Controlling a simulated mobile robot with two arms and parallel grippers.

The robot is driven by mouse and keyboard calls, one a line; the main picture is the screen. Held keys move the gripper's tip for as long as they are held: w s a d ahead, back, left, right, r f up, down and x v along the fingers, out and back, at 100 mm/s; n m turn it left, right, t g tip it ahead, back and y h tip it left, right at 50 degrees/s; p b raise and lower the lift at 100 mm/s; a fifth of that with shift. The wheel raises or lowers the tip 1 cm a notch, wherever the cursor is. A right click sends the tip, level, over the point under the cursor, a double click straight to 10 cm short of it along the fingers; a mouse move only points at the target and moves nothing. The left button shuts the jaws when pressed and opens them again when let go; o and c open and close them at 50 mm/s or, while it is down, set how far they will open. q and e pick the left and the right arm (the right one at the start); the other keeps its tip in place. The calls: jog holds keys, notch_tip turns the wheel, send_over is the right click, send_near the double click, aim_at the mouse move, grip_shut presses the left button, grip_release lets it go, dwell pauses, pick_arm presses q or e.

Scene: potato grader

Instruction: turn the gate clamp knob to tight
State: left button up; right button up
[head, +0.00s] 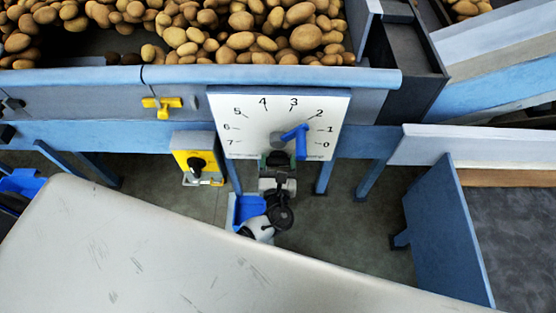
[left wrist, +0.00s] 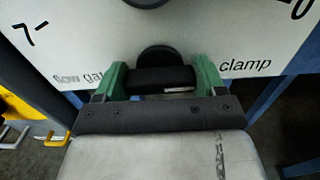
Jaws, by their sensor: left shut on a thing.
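The gate clamp knob (left wrist: 160,80) is black, with a small pale mark on its front bar. It sits at the lower edge of the white dial plate (head: 235,112), between the printed words of the label in the left wrist view. My left gripper (left wrist: 160,76) has its green fingers on either side of the knob and is shut on it. In the head view my left gripper (head: 277,159) is below the dial's hub and hides the knob. The blue gate lever (head: 301,143) hangs at the dial's right, its thin pointer near 2. My right gripper is not in view.
A yellow switch box (head: 181,140) with a black knob is left of the dial. A yellow handle (head: 161,104) is on the blue frame above it. Potatoes (head: 240,40) fill the hopper behind. A pale worn surface (head: 130,255) fills the front.

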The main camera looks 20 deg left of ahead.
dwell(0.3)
pick_arm(q)
jog(key=o, duration=0.9)
jog(key=b+v, duration=0.1)
jog(key=v, duration=1)
